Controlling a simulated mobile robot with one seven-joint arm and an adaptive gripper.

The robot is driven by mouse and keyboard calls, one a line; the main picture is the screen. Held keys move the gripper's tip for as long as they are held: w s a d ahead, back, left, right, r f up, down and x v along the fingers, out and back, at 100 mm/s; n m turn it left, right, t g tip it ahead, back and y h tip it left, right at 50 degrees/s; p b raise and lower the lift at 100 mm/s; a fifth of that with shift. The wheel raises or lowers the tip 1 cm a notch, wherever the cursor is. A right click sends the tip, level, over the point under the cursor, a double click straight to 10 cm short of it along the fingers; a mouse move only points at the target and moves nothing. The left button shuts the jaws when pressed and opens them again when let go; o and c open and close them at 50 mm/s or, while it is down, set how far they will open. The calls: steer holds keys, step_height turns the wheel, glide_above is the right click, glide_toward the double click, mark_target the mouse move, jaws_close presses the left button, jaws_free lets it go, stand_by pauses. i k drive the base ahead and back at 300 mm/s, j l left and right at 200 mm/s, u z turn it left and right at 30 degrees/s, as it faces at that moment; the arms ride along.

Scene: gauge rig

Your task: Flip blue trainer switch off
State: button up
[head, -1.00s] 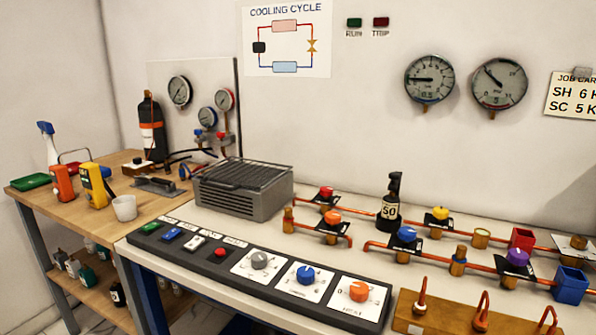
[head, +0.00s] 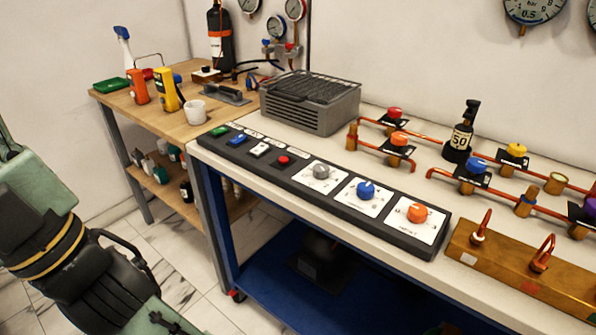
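The blue switch (head: 238,140) is a small rocker on the dark sloped trainer panel (head: 292,174), second from the left in its row. A green switch (head: 219,131) is to its left. A white switch (head: 260,150) and a red button (head: 284,160) are to its right. The blue switch is in plain view, but its on or off position is too small to tell. Green and black parts of my arm show at the lower left, well apart from the panel. I cannot make out my gripper's fingertips there, and nothing of mine touches the switch.
Grey, blue and orange knobs (head: 416,213) sit on the panel's right part. A grey finned unit (head: 311,103) stands behind the panel. Copper pipes with coloured valves are at the right. A wooden bench (head: 180,122) with tools is at the left. Floor is free before the bench.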

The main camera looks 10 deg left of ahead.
mark_target(240, 139)
steer(key=i+j+u, duration=0.15)
steer(key=j+u, duration=0.3)
steer(key=i+j+u, duration=0.2)
steer(key=j+u, duration=0.2)
